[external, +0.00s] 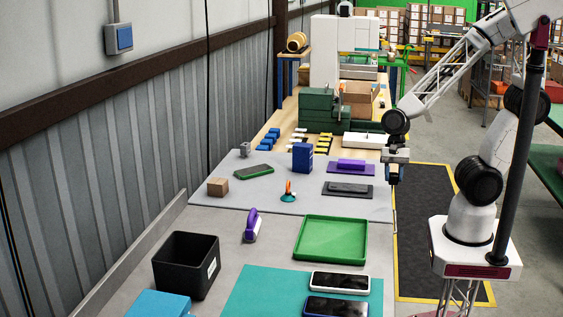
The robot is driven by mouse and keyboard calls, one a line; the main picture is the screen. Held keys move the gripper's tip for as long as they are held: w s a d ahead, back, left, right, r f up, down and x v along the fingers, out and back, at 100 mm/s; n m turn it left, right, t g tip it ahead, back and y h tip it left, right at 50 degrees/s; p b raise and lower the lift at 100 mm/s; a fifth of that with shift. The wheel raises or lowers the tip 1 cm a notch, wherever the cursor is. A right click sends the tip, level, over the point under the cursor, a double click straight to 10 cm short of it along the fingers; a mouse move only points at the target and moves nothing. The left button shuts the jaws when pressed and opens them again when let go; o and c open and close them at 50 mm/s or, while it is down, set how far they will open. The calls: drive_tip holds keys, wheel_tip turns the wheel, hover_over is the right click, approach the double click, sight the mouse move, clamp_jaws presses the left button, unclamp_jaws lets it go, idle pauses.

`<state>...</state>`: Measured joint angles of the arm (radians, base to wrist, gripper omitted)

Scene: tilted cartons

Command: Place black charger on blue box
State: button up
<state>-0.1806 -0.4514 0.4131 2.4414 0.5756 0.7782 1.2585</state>
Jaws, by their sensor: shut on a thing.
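My gripper (396,175) is at the right edge of the grey table, in the air beside the purple and dark flat items. It is shut on a small dark thing, mostly hidden by the fingers; I cannot tell for sure whether it is the black charger. A dark blue upright box (302,158) stands on the light grey mat, left of my gripper. A lighter blue box (158,304) is at the bottom left, partly cut off by the picture edge. A flat black item (349,189) lies on a dark pad, left of and below my gripper.
A purple item (351,165) lies on a purple pad between the dark blue box and my gripper. A green tray (331,238), a black bin (186,264) and two phones (339,281) are nearer. A small orange-and-teal object (288,193) stands on the mat (262,197).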

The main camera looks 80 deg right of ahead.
drive_tip(key=w+d+r, duration=0.5)
drive_tip(key=w+d, duration=0.3)
drive_tip(key=w, duration=0.1)
drive_tip(key=w+d+r, duration=0.5)
drive_tip(key=w+d, duration=0.4)
drive_tip(key=shift+w+d+r+m, duration=0.15)
drive_tip(key=shift+w+d+m, duration=0.15)
drive_tip(key=shift+m, duration=0.1)
drive_tip(key=shift+w, duration=0.1)
hover_over(302, 146)
drive_tip(key=d, duration=0.2)
drive_tip(key=shift+x, duration=0.75)
drive_tip(key=shift+d, duration=0.1)
drive_tip(key=shift+f, duration=1.85)
drive_tip(key=shift+f, duration=0.15)
drive_tip(key=o, duration=0.9)
